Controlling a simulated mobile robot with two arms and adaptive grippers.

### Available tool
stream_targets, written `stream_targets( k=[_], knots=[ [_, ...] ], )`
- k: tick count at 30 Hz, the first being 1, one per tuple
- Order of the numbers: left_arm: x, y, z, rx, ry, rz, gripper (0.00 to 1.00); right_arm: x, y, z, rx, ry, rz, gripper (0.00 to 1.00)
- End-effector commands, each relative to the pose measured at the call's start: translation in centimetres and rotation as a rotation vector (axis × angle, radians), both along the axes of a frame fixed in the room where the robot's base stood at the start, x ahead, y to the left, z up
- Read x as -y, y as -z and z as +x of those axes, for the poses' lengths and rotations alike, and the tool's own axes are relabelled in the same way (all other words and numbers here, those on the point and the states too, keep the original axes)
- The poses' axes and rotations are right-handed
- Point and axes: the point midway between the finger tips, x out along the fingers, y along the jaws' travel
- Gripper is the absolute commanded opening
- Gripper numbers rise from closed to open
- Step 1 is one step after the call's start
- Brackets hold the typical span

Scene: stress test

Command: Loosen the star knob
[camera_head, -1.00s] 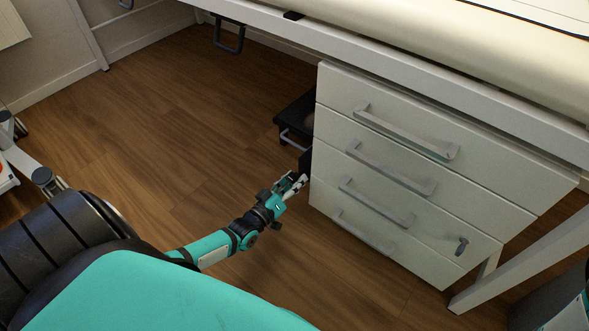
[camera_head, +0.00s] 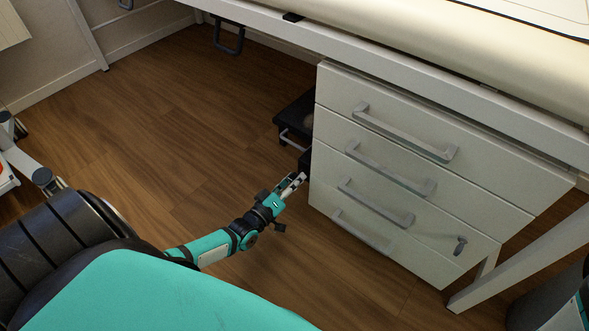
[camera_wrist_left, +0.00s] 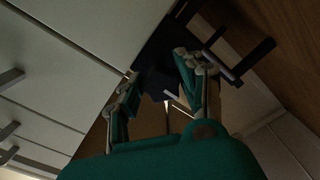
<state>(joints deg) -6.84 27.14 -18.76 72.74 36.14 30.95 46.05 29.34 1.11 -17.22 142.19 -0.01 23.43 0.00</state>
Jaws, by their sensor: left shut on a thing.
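My left gripper (camera_head: 297,180) is low beside the left side of the white drawer cabinet, at the end of my teal arm. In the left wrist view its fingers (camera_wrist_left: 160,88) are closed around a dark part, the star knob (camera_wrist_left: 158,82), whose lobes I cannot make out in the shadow. In the head view the fingers and the cabinet edge hide the knob. My right gripper is not in view.
The white drawer cabinet (camera_head: 400,150) stands close to the right of the gripper. A black assembly with a grey bar (camera_head: 294,138) is just behind it under the padded table (camera_head: 480,35). Open wooden floor (camera_head: 170,120) lies to the left.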

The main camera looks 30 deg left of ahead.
Motion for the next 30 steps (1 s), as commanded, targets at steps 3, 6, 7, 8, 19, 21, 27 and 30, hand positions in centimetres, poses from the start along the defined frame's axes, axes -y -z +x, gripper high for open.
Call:
stream_targets(
  k=[3,6,7,8,19,21,27,30],
  knots=[
    [-0.2,0.1,0.0,-0.004,-0.004,-0.001,0.46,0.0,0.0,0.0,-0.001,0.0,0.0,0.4],
    [-0.2,0.1,0.0,-0.003,-0.003,-0.001,0.59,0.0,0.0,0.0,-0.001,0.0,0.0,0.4],
    [-0.1,0.1,0.0,-0.002,-0.003,-0.001,0.63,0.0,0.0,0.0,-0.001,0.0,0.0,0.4],
    [-0.1,0.1,0.0,-0.002,-0.003,-0.001,0.63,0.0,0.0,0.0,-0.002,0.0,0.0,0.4],
    [-0.1,0.1,-1.1,-0.003,-0.001,-0.001,0.63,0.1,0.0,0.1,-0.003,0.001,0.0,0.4],
    [-0.2,0.2,-2.3,-0.004,-0.001,-0.001,0.63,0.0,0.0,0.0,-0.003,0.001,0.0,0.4],
    [-0.6,0.2,-6.6,-0.007,-0.001,0.001,0.63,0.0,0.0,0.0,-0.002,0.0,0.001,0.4],
    [-0.8,0.2,-8.6,-0.005,-0.001,0.0,0.63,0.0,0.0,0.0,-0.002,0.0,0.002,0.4]
  ],
)
